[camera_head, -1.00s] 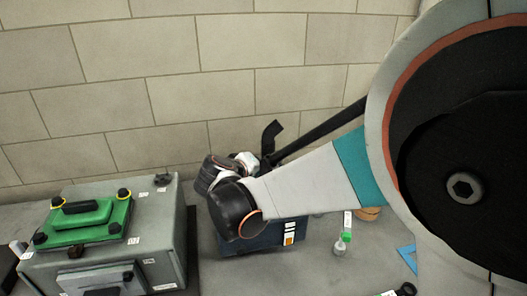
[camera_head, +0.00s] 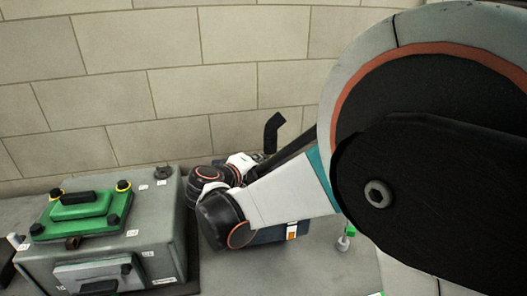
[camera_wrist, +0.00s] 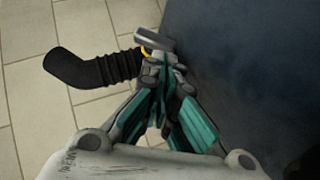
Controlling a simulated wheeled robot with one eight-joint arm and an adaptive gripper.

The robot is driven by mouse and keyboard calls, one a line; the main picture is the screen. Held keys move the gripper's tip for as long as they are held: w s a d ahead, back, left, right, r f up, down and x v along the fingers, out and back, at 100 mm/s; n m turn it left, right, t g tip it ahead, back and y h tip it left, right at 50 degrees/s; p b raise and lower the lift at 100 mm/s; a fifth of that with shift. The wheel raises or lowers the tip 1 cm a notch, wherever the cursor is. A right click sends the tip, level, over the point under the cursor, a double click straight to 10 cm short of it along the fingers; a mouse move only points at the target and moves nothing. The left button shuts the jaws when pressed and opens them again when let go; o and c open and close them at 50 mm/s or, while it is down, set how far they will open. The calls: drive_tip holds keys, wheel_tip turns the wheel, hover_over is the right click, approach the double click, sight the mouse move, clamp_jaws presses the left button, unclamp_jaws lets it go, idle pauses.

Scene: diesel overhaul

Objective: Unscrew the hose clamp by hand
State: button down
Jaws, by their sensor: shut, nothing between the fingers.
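A black corrugated hose (camera_wrist: 95,70) with a bent end shows in the wrist view, left of my gripper. Its bent black end (camera_head: 273,130) also shows in the head view, behind my arm. A yellow ring (camera_wrist: 146,51) sits at the hose's right end, partly hidden by my fingers; it looks like part of the hose clamp. A grey bar-like piece (camera_wrist: 155,37) lies just beyond the fingertips; I cannot tell whether it belongs to the clamp. My gripper (camera_wrist: 164,68) is shut and empty, its tips close to the ring. I cannot tell whether they touch it.
A dark blue block (camera_head: 267,236) stands under my arm and fills the right of the wrist view (camera_wrist: 255,70). A grey engine housing with a green cover (camera_head: 88,213) stands at the left. A small green-capped bottle (camera_head: 344,240) is partly hidden. A brick wall (camera_head: 180,90) is behind.

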drive_tip(key=shift+f+n+t+h+b, duration=0.3)
drive_tip(key=shift+f+n+h+b, duration=0.1)
drive_tip(key=shift+b, duration=0.25)
idle(1.9)
drive_tip(key=shift+a, duration=0.1)
